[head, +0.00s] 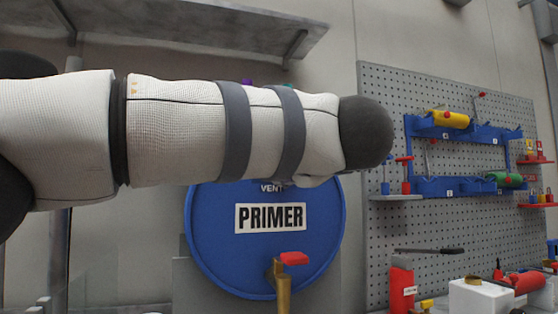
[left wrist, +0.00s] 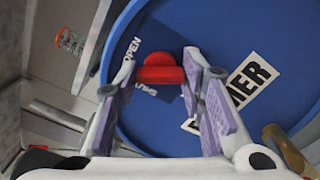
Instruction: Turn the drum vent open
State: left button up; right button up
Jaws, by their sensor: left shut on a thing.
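The blue drum (head: 212,255) faces me with a white PRIMER label (head: 270,217). Its vent is hidden behind my left arm in the head view. In the left wrist view the drum (left wrist: 215,30) fills the middle. The red vent handle (left wrist: 160,74), with a round red part above it, sits between the purple finger pads of my left gripper (left wrist: 162,66). The gripper is shut on the handle. The OPEN mark (left wrist: 131,50) is up and left of the handle, and the SHUT mark (left wrist: 145,89) is just below it. My right gripper is in neither view.
A brass tap (head: 283,283) with a red lever sticks out low on the drum front. A pegboard (head: 385,95) with blue racks stands at the right, with red tools and a white box (head: 480,296) below. A grey shelf (head: 200,28) hangs above my left arm.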

pick_arm(q)
jog(key=m, duration=0.5)
jog(key=shift+m, duration=0.7)
jog(key=o, duration=1.1)
jog(key=shift+o, duration=0.2)
jog(key=v, duration=0.7)
jog(key=shift+s, duration=0.25)
